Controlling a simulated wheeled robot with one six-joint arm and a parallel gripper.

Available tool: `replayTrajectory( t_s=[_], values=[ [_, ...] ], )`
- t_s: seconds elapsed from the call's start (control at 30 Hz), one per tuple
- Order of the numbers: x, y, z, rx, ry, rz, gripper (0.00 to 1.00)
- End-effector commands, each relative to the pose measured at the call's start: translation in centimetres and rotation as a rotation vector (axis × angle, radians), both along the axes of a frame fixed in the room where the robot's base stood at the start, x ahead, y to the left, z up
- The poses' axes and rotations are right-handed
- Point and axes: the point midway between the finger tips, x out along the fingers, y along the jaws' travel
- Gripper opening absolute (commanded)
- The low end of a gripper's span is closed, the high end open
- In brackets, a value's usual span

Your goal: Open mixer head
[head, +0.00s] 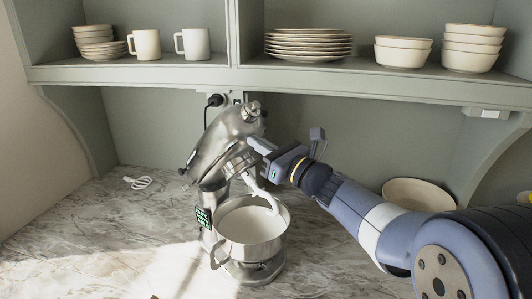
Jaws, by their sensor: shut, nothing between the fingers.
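A silver stand mixer stands on the marble counter in the head view. Its head (222,140) is tilted up, with the front end raised high above the bowl. The steel bowl (251,220) sits below on the mixer base (253,271), and a pale beater (262,192) hangs from the head into the bowl's opening. My gripper (256,145) is shut and empty, against or very close to the right side of the raised head. I cannot tell whether the fingertips touch it.
A shelf (300,80) with plates (308,45), mugs (145,44) and bowls (470,48) hangs above the mixer. A whisk attachment (138,183) lies on the counter at left. A shallow bowl (418,194) stands behind my arm. The front-left counter is clear.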

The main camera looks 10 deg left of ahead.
Motion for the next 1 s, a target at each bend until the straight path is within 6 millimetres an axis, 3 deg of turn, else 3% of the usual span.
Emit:
replayTrajectory(
  t_s=[0.33, 1.0],
  values=[
    [0.59, 1.01, 1.18, 0.000, 0.000, 0.000, 0.00],
    [0.65, 0.84, 0.83, 0.000, 0.000, -0.001, 0.00]
  ],
)
